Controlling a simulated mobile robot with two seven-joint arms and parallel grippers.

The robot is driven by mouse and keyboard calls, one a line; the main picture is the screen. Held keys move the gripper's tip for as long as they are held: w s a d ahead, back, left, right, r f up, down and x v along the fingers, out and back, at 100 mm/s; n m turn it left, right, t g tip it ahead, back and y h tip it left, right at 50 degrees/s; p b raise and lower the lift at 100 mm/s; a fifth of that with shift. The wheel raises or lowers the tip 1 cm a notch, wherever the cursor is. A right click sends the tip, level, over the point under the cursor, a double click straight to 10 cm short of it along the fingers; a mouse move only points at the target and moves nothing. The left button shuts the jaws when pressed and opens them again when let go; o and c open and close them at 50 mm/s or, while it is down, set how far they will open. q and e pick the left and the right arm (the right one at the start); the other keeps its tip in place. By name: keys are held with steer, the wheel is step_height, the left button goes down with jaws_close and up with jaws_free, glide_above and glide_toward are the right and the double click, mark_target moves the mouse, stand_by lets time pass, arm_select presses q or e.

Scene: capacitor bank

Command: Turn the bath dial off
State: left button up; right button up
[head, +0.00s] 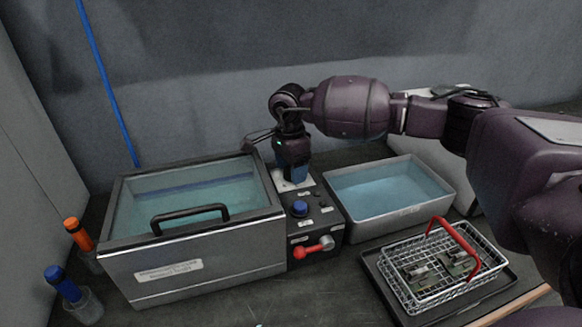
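The bath (187,200) is a grey metal tank with a glass lid, a black handle and liquid inside, at the left. A dark control panel (322,222) joins its right side. On the panel are a round blue knob (300,208) and a red lever (314,249) at the front. My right gripper (295,174) points down over the rear of the panel, behind the blue knob, at a white plate. Blue shows at its tip; whether that is a dial or the fingers I cannot tell. The finger gap is hidden. My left gripper is out of view.
An open tray of blue liquid (388,187) stands right of the panel. A wire basket (443,270) with a red handle and small parts sits on a dark tray at front right.

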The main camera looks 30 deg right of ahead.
steer(key=shift+w+r, duration=0.1)
steer(key=shift+r, duration=0.4)
step_height(320, 180, up, 10)
steer(key=p, duration=0.1)
steer(key=shift+w, duration=0.25)
steer(key=shift+f, duration=0.1)
steer(key=shift+s+f, duration=0.1)
stand_by(0.3)
